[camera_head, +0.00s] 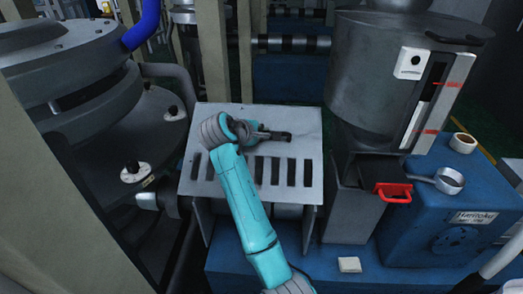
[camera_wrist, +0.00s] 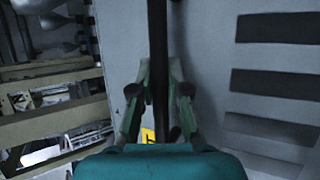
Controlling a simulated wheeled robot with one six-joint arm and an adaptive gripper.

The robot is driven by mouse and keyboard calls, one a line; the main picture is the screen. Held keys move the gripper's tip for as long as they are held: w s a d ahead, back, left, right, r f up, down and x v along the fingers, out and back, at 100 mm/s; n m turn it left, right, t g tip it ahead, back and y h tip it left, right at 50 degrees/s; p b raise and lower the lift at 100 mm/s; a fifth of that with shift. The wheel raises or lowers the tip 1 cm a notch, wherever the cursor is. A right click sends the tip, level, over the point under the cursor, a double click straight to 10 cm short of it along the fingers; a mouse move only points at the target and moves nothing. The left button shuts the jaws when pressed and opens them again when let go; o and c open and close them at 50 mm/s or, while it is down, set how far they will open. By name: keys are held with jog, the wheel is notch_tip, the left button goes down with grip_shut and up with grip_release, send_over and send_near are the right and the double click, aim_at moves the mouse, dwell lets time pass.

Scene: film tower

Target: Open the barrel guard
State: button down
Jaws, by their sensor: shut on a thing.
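The barrel guard (camera_head: 300,122) is a grey metal cover with a row of dark slots, in the middle of the head view. In the wrist view, its grey face (camera_wrist: 210,70) fills much of the picture, with dark slots at the right. My gripper (camera_head: 270,134) is at the guard's upper part, above the slots. In the wrist view, my gripper (camera_wrist: 159,72) has its two fingers closed on either side of a dark bar, the guard's handle (camera_wrist: 157,30). The handle is mostly hidden by my gripper in the head view. A yellow label shows below the fingers.
A large grey hopper (camera_head: 375,75) stands right of the guard, with a red handle (camera_head: 393,193) below it. A blue machine base (camera_head: 420,225) carries a small pan (camera_head: 449,180) and a tape roll (camera_head: 463,143). A round grey machine (camera_head: 70,80) and beige posts stand left.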

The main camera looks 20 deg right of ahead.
jog(key=shift+w+d+r, duration=0.25)
jog(key=shift+w+r, duration=0.25)
jog(key=c, duration=1.1)
grip_release()
jog(key=shift+c, duration=0.2)
jog(key=v, duration=1.2)
